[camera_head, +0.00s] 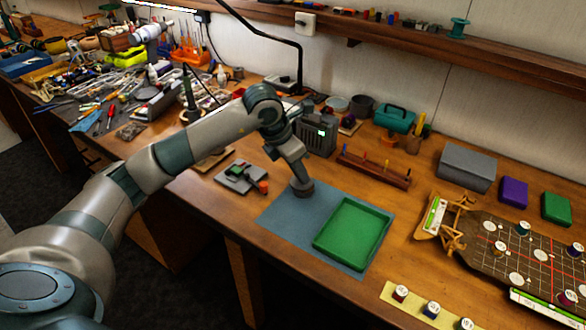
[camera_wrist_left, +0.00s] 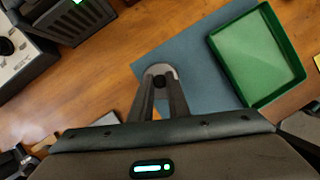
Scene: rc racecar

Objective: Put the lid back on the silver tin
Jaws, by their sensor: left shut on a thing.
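My left gripper (camera_head: 300,179) reaches down over the left part of the blue-grey mat. Its fingers also show in the wrist view (camera_wrist_left: 160,92), close together on a dark knob. The knob sits on a round silver-grey lid (camera_wrist_left: 161,69), which is partly hidden by the fingers. In the head view a short round grey-brown shape (camera_head: 303,191) shows right under the fingertips, at the mat. I cannot tell whether this is the lid alone or the lid on the silver tin. No separate silver tin can be made out clearly. My right gripper is not in view.
A green tray (camera_head: 352,234) lies on the mat (camera_head: 284,222), right of my gripper. A small grey device (camera_head: 241,178) stands to the left. A wooden rack (camera_head: 373,170) and a dark box with a green display (camera_head: 318,134) stand behind. A game board (camera_head: 520,250) is far right.

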